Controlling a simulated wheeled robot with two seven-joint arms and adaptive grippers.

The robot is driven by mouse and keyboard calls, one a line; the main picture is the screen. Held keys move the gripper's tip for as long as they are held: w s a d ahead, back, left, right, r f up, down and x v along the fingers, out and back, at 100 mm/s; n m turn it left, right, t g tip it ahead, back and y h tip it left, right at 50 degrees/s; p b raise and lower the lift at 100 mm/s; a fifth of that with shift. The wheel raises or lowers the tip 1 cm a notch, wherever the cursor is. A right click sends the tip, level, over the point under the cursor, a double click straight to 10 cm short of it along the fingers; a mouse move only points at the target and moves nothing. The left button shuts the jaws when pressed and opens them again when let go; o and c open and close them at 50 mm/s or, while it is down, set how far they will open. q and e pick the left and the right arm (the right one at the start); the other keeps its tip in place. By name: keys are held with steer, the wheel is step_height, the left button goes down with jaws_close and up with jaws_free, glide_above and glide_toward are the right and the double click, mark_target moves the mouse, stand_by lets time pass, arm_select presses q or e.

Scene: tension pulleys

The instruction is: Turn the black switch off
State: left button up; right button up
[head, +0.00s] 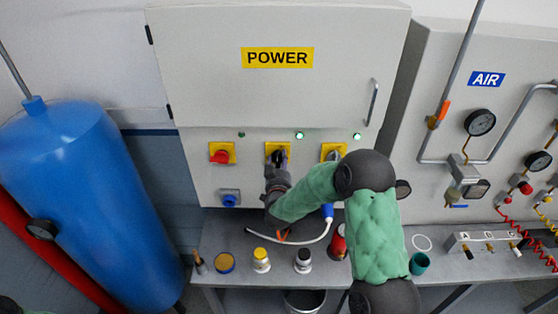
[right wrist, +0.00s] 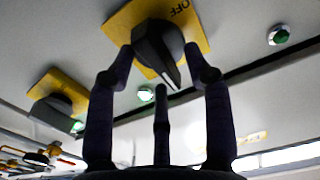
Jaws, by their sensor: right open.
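The black switch (right wrist: 157,45) is a dark knob on a yellow plate (right wrist: 190,20) with the word OFF near its upper edge. Its ridge slants down and to the right in the right wrist view, away from the OFF word. In the head view its yellow plate (head: 270,148) shows below the POWER sign, but my gripper mostly hides the knob. My right gripper (head: 276,172) is open at the knob. In the right wrist view its fingers (right wrist: 160,62) stand on both sides of the knob; I cannot tell whether they touch it. My left gripper is not in view.
A red switch (head: 219,155) is to the left and another dark switch (head: 333,150) to the right. The lamp (head: 299,135) above the black switch glows. A cabinet handle (head: 373,102) is higher up. Bottles and a white hose (head: 300,241) lie below on the bench.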

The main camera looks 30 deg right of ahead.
steer(key=shift+w, duration=0.1)
jaws_close()
